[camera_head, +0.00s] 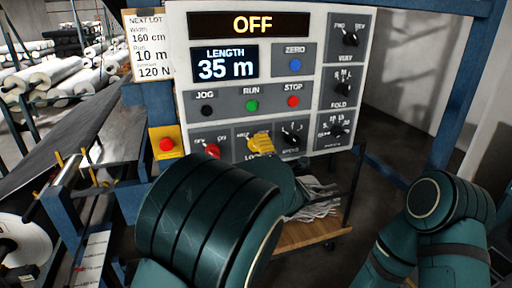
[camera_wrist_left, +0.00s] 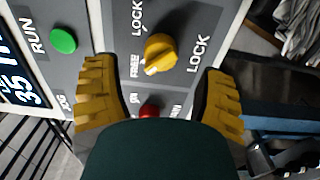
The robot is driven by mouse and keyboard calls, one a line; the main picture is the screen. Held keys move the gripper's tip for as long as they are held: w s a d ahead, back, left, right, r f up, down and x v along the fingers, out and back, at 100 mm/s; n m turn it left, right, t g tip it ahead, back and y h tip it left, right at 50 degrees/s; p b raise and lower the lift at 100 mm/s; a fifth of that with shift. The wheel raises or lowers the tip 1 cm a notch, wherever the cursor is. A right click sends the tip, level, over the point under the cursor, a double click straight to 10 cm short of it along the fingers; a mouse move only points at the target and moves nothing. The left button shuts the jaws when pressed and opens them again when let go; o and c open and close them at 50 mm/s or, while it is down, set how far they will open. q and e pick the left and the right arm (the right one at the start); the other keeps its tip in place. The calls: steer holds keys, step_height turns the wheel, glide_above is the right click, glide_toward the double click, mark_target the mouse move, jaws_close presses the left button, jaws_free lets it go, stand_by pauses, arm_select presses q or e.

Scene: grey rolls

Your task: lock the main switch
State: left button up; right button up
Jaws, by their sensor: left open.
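The red main switch knob (camera_head: 211,150) sits low on the panel, between OFF and ON marks. In the left wrist view the red knob (camera_wrist_left: 150,108) is partly hidden by my gripper. The yellow lock knob (camera_wrist_left: 160,52) is beside it, its pale tip turned toward FREE rather than LOCK. My left gripper (camera_wrist_left: 160,72) is open and empty, its yellow fingers to either side of the yellow knob, with visible gaps. In the head view my left arm hides most of the gripper; yellow shows at the lock position, finger and knob hard to separate. My right gripper is out of view.
The panel (camera_head: 312,96) reads OFF on its display (camera_head: 252,24). Green RUN (camera_head: 252,105) and red STOP (camera_head: 293,101) buttons and black selector knobs (camera_head: 293,134) are close by. A red emergency button (camera_head: 167,145) is at left. A wooden shelf (camera_head: 312,234) stands below.

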mark_target(257, 149)
arm_select(q)
steer(key=shift+x, duration=2)
steer(key=shift+o, duration=0.2)
jaws_close()
